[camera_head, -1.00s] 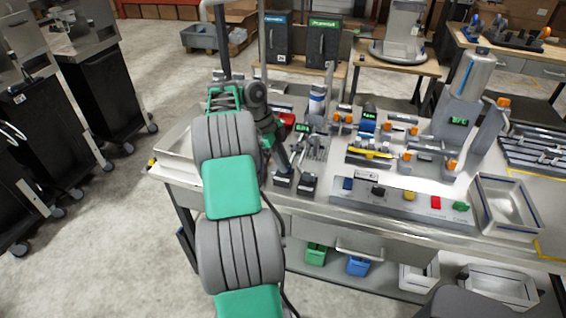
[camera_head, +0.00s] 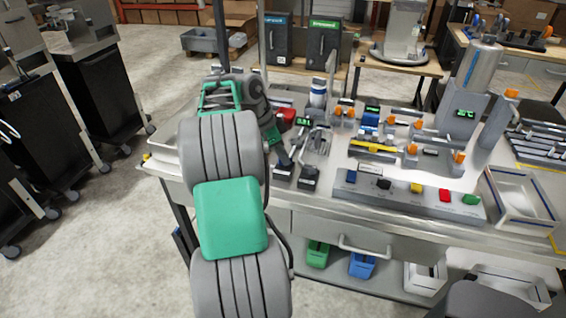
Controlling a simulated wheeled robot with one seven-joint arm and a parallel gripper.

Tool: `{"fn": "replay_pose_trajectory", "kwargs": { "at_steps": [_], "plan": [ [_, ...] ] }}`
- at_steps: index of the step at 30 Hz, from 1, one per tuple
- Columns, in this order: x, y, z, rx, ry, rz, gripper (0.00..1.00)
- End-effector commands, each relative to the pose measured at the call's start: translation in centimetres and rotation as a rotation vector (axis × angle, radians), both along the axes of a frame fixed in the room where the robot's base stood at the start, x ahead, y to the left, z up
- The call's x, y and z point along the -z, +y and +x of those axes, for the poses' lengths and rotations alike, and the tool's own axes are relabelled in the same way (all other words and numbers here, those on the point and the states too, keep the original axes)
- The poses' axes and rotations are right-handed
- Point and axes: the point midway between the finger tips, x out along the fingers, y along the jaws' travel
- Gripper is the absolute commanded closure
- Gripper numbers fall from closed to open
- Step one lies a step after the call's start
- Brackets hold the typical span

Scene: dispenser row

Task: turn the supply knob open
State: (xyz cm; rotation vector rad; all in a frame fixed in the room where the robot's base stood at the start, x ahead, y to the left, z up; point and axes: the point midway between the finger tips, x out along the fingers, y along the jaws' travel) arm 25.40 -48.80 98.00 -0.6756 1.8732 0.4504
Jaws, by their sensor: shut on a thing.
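My arm comes up from the bottom and bends down over the left part of the bench. Its dark end, my gripper (camera_head: 282,156), is low over the left of the bench, at a small black block (camera_head: 283,169). It is shut on a small part there, which is too dark and small to make out. The fingertips do not show clearly. No knob is plainly marked as the supply knob. Several orange knobs (camera_head: 411,149) stand on the fittings to the right, apart from my gripper. A red part (camera_head: 288,115) shows just behind my arm.
A second black block (camera_head: 310,179) with a grey lever stands right of my gripper. A panel (camera_head: 400,194) with coloured buttons lies along the front edge. A yellow-barred fixture (camera_head: 372,147), a tall silver dispenser (camera_head: 481,65) and a tray (camera_head: 520,195) stand farther right.

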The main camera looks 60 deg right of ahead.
Motion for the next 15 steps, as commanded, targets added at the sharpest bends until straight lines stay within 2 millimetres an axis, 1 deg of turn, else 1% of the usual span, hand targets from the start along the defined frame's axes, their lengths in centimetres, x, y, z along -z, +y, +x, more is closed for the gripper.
{"fn": "replay_pose_trajectory", "kwargs": {
  "at_steps": [1,15],
  "plan": [
    [0.42,0.04,-0.05,-0.044,-0.002,-0.003,1.00],
    [0.32,0.17,-0.34,-0.489,-0.001,-0.003,1.00]
  ]
}}
